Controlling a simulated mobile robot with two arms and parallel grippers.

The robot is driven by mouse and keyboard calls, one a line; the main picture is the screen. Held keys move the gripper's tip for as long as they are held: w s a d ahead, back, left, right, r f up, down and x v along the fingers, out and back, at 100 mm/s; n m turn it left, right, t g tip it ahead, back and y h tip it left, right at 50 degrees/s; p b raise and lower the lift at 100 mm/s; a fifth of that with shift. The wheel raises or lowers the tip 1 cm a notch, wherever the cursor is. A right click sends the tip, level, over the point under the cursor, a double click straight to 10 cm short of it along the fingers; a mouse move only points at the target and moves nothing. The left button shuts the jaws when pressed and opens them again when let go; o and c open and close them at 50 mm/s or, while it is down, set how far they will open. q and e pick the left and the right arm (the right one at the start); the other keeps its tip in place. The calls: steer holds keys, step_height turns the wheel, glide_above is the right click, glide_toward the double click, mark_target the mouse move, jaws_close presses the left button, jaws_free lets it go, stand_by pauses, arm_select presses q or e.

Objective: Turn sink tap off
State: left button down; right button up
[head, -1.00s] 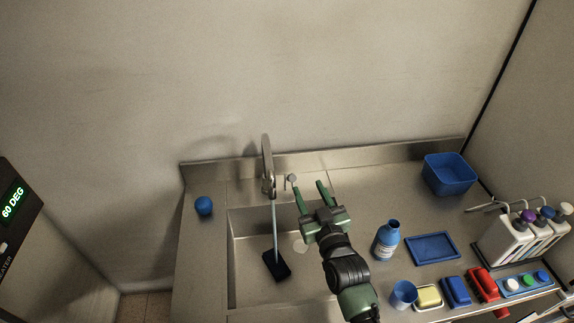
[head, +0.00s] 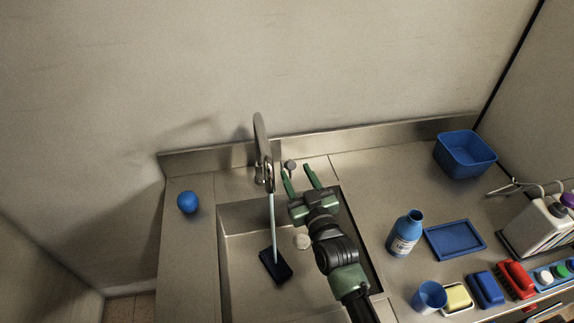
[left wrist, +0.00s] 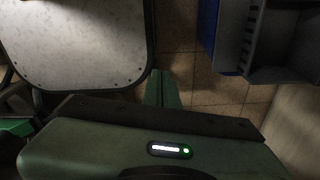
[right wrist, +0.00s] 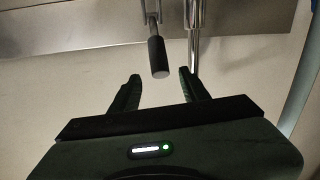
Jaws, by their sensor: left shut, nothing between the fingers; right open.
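The sink tap (head: 263,150) stands at the back of the steel sink, and a pale stream of water (head: 273,228) falls from its spout. Its small lever handle (head: 289,165) is just right of the spout. In the right wrist view the handle (right wrist: 158,55) has a dark grip and points toward the gap between my fingers, beyond the tips. My right gripper (head: 298,175) is open and empty, close in front of the handle. In the left wrist view my left gripper (left wrist: 162,75) is shut and empty, away from the sink over the floor.
A dark block (head: 275,266) lies in the sink basin under the stream. A blue ball (head: 188,202) is on the left counter. A blue bottle (head: 405,233), a blue tray (head: 455,239) and a blue bin (head: 465,153) stand on the right counter.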

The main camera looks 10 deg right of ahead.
steer(key=w, duration=0.2)
steer(key=w+p, duration=0.1)
steer(key=w, duration=0.3)
steer(key=shift+w+a+f, duration=0.25)
steer(key=shift+a+f, duration=0.15)
steer(key=shift+w+a, duration=0.1)
steer(key=shift+w, duration=0.55)
arm_select(q)
steer(key=shift+w+d+r, duration=0.1)
steer(key=shift+w+r, duration=0.25)
steer(key=shift+w, duration=0.3)
steer(key=shift+s, duration=0.1)
arm_select(e)
jaws_close()
